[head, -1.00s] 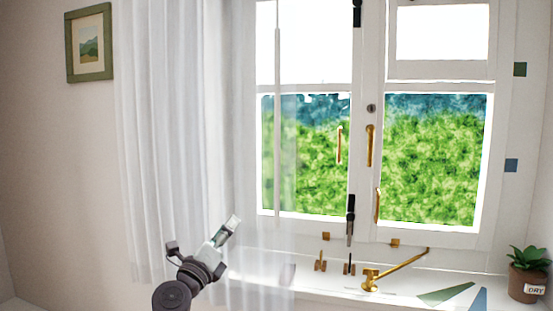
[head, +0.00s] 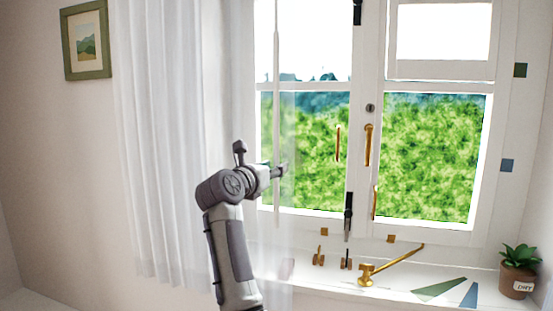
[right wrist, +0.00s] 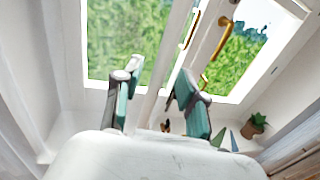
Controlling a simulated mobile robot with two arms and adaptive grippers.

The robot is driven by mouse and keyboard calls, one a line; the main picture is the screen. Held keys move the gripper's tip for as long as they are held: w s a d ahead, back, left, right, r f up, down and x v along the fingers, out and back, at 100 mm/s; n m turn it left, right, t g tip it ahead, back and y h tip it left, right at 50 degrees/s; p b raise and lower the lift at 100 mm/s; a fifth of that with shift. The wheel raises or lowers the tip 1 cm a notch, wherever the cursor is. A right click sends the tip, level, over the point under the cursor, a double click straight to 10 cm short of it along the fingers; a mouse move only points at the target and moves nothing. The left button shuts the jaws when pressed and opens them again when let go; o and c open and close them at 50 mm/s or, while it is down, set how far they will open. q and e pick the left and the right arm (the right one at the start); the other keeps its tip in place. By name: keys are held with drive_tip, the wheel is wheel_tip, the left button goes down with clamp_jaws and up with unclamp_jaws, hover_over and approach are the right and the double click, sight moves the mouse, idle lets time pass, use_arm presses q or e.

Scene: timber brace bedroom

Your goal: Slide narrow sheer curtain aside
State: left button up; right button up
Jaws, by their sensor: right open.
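The sheer white curtain (head: 165,140) hangs in folds left of the window, and its thin, see-through right edge overlaps the left pane. A slim pale vertical rod (head: 277,60) hangs at that edge. My right gripper (head: 283,169) is at the rod's lower part, in front of the pane. In the right wrist view, its two fingers (right wrist: 158,82) are spread apart, and the pale rod (right wrist: 172,50) runs through the gap seen between them. I cannot tell whether either finger touches it. My left gripper is in neither view.
The window frame (head: 368,190) has brass handles (head: 368,145) and a dark latch (head: 348,215). On the sill stand a brass stay (head: 385,268), small fittings (head: 319,256) and a potted plant (head: 519,275) at right. A framed picture (head: 87,42) hangs at left.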

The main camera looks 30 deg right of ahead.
drive_tip(key=shift+p+x, duration=0.3)
drive_tip(key=shift+x, duration=0.9)
clamp_jaws()
